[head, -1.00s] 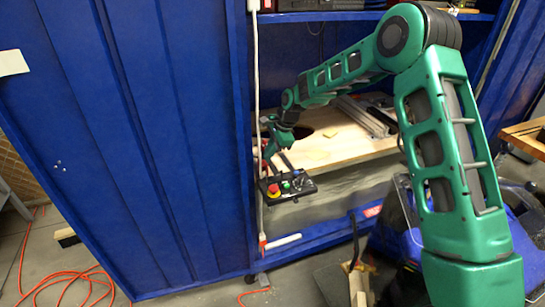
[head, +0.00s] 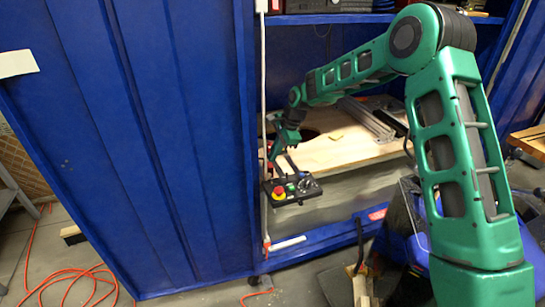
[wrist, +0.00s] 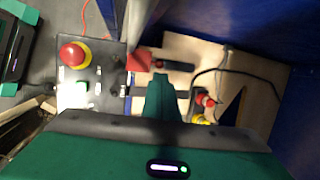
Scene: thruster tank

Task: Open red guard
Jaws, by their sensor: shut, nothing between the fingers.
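A black control panel (head: 305,187) stands at the open cabinet's front edge. It carries a red mushroom button on a yellow ring (head: 278,193); the same button shows at upper left in the wrist view (wrist: 73,55). A small red piece, apparently the red guard (wrist: 139,61), sits at the panel's right edge in the wrist view. Whether it is raised or down is unclear. My gripper (wrist: 162,82) is shut and empty, its tip just right of and below the red piece. Contact cannot be told. In the head view my gripper (head: 275,156) is just above the panel.
A wooden board (head: 345,152) lies inside the blue cabinet (head: 180,120), with metal rails (head: 372,118) on it. Another red button and a yellow one (wrist: 205,101) show right of my gripper. A white pipe (head: 264,100) runs down beside the panel. Orange cable lies on the floor.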

